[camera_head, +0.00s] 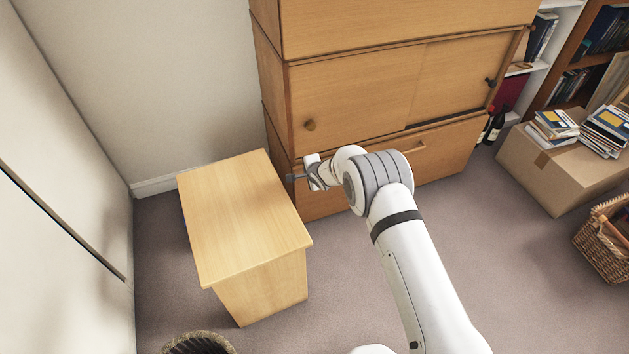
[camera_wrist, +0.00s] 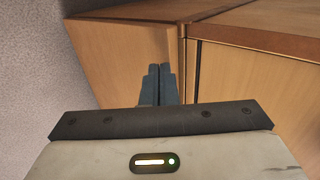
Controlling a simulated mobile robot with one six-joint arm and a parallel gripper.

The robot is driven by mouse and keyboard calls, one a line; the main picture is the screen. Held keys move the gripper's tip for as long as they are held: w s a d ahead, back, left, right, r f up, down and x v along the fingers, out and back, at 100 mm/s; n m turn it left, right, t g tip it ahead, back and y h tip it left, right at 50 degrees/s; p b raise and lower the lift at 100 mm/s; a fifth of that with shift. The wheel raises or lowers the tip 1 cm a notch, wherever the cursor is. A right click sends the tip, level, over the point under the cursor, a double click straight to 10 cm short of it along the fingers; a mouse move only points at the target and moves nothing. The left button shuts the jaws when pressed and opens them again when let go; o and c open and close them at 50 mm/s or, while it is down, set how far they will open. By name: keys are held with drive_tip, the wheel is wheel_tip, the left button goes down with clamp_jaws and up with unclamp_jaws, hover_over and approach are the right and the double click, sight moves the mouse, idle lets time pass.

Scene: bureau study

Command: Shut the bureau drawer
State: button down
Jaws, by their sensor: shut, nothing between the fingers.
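The wooden bureau (camera_head: 355,85) stands against the back wall, with a sliding-door section and a drawer (camera_head: 445,148) below it. A dark gap shows above the drawer front at the right; I cannot tell how far the drawer stands out. My gripper (camera_head: 291,178) is at the bureau's lower left corner, pointing left, with its fingers shut and empty. My arm hides part of the drawer front. In the wrist view the shut fingers (camera_wrist: 158,72) show before wooden panels (camera_wrist: 125,55) meeting at an edge; contact is unclear.
A light wood cabinet (camera_head: 240,215) stands close left of my gripper. A cardboard box (camera_head: 545,170) with books, a wicker basket (camera_head: 605,240) and bottles (camera_head: 493,127) are at the right. A basket rim (camera_head: 200,338) shows at the bottom. Carpet (camera_head: 500,260) is clear right of my arm.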

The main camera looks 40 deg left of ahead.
drive_tip(key=s+d+f+p+v, duration=0.1)
drive_tip(key=p+v, duration=0.2)
drive_tip(key=v, duration=0.9)
drive_tip(key=shift+s+f, duration=0.25)
drive_tip(key=shift+f, duration=0.05)
drive_tip(key=shift+w+d+r, duration=0.1)
drive_tip(key=shift+d, duration=0.05)
drive_tip(key=w+d+r+n+h+p, duration=0.15)
drive_tip(key=d+r+p, duration=0.25)
drive_tip(key=d+r, duration=0.75)
drive_tip(key=w+d+r+h+p, duration=0.2)
drive_tip(key=w+d+r+p, duration=0.15)
drive_tip(key=d+r, duration=0.75)
drive_tip(key=w+d+r+n+h+p, duration=0.15)
drive_tip(key=d+r+p, duration=0.35)
drive_tip(key=d+r, duration=0.6)
drive_tip(key=s+d+r+n+g+h+p, duration=0.1)
drive_tip(key=s+d+r+n+h+p, duration=0.15)
drive_tip(key=s+d+r+p, duration=1.05)
drive_tip(key=s+d+r+g+b, duration=0.1)
drive_tip(key=s+d+r+b, duration=0.1)
drive_tip(key=s+d+r, duration=0.7)
drive_tip(key=s+n, duration=0.1)
drive_tip(key=s, duration=0.2)
drive_tip(key=shift+d+r+h, duration=0.3)
drive_tip(key=shift+d+h, duration=0.05)
